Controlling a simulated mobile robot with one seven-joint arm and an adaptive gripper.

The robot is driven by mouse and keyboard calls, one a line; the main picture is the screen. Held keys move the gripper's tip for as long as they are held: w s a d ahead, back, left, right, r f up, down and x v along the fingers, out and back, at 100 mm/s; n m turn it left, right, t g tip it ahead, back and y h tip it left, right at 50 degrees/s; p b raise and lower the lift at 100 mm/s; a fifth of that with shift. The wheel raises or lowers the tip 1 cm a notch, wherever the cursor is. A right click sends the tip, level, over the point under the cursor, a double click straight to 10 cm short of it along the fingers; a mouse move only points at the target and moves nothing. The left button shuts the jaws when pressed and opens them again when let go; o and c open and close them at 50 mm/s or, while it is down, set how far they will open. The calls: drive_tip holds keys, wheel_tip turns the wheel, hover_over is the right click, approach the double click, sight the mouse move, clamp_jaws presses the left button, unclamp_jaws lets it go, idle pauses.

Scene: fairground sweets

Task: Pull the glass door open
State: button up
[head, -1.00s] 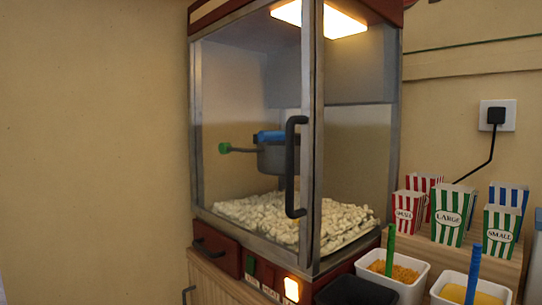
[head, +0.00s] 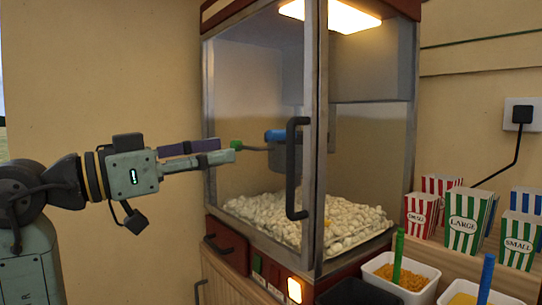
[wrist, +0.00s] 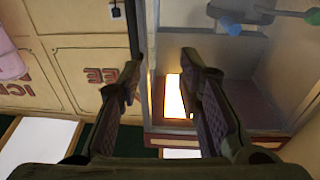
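The popcorn machine's glass door (head: 255,110) has a metal frame and looks closed. Its black upright handle (head: 297,168) is on the door's right side. My gripper (head: 236,151) reaches in from the left in the head view. Its tips overlap the left part of the door, left of the handle and apart from it. In the wrist view my gripper (wrist: 163,65) has its two fingers spread with nothing held between them. A dark upright bar runs beside the left finger there; I cannot tell whether it is the handle.
Striped popcorn boxes (head: 465,220) and a white tub (head: 378,268) stand at right. A drawer (head: 226,240) is below the door. The wall at left is clear.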

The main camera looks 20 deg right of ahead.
drive_tip(key=d+p, duration=0.1)
drive_tip(key=d, duration=0.3)
drive_tip(key=d+m+g+p, duration=0.1)
drive_tip(key=d, duration=0.3)
drive_tip(key=d+f+g, duration=0.1)
drive_tip(key=d, duration=0.3)
drive_tip(key=shift+s+d+p, duration=0.25)
drive_tip(key=shift+d+p, duration=0.05)
drive_tip(key=shift+p, duration=0.1)
drive_tip(key=shift+c, duration=0.2)
clamp_jaws()
